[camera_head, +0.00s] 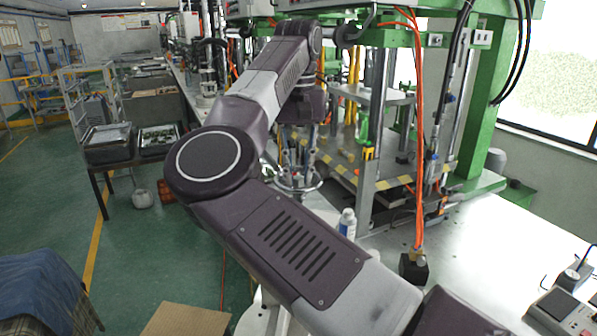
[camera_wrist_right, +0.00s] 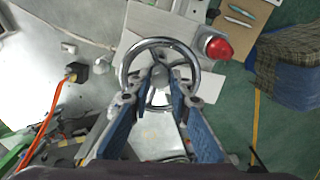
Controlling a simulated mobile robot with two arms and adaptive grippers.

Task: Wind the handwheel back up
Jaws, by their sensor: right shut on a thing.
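The handwheel is a shiny chrome ring; its rim (camera_wrist_right: 124,64) shows in the upper middle of the right wrist view. In the head view the handwheel (camera_head: 318,184) is partly hidden behind my right arm, beside the green press. My right gripper (camera_wrist_right: 161,84) reaches into the ring from above, with its blue-sided fingers on both sides of the grey hub. It is shut on the handwheel there; the exact contact is hard to see. In the head view the right gripper (camera_head: 297,152) is small and points down at the wheel. My left gripper is not in view.
The green press frame (camera_head: 482,120) stands right of the wheel. A white bottle (camera_head: 347,223) and a black block (camera_head: 413,269) with an orange hose are on the white table (camera_head: 480,270). A red dome (camera_wrist_right: 218,48) sits near the wheel's rim.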

